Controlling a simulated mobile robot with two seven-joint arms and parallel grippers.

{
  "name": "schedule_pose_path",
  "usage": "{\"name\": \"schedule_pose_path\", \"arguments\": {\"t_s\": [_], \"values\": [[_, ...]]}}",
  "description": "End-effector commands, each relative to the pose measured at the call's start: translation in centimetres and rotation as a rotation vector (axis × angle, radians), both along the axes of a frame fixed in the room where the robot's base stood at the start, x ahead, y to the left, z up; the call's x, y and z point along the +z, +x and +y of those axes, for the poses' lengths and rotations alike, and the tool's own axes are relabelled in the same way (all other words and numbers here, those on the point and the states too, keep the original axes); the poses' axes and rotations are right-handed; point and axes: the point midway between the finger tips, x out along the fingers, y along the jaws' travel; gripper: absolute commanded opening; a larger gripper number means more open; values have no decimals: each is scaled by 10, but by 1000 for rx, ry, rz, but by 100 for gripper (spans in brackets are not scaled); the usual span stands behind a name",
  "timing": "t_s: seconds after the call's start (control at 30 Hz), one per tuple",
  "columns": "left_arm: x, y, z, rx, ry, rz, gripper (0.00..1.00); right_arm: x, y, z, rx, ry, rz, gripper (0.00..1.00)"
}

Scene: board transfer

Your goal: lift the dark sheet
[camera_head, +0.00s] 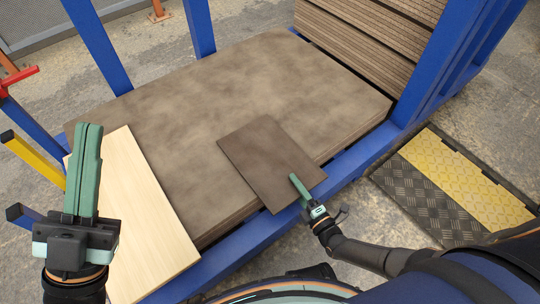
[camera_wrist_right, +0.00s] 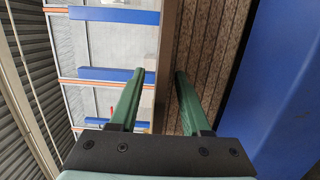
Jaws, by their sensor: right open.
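The dark sheet (camera_head: 262,152), a thin brown rectangle, lies at the front edge of the larger brown board stack (camera_head: 220,80) in the head view. My right gripper (camera_head: 297,188) is at its near right edge, with one finger showing over the sheet; the other finger is hidden. In the right wrist view, my right gripper (camera_wrist_right: 160,85) is open. A thin brown edge (camera_wrist_right: 167,50), which looks like the sheet, runs between its fingers; contact cannot be told. My left gripper (camera_head: 86,170) points up, away from the sheet, above a pale board; its finger gap is unclear.
The pale board (camera_head: 150,215) lies on the left of the stack. Blue frame posts (camera_head: 97,45) and a front rail (camera_head: 240,245) border it. Several stacked boards (camera_head: 365,40) stand at the back right. A yellow and black floor plate (camera_head: 460,185) is at right.

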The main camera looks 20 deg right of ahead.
Motion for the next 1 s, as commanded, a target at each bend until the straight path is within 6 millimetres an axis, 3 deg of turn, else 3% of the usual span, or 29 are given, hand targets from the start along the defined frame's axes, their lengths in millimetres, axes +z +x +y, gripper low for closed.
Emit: {"name": "schedule_pose_path", "arguments": {"t_s": [0.07, 0.5, 1.0], "values": [[0, 0, 0, 0, 0, 0, 0, 0, 0, 0, 0, 0, 0, 48], [0, 0, 0, 0, 0, 0, 0, 0, 0, 0, 0, -1, 0, 0], [0, 0, 0, 1, 1, 0, 0, 0, 0, -1, 0, -1, 0, 0]]}}
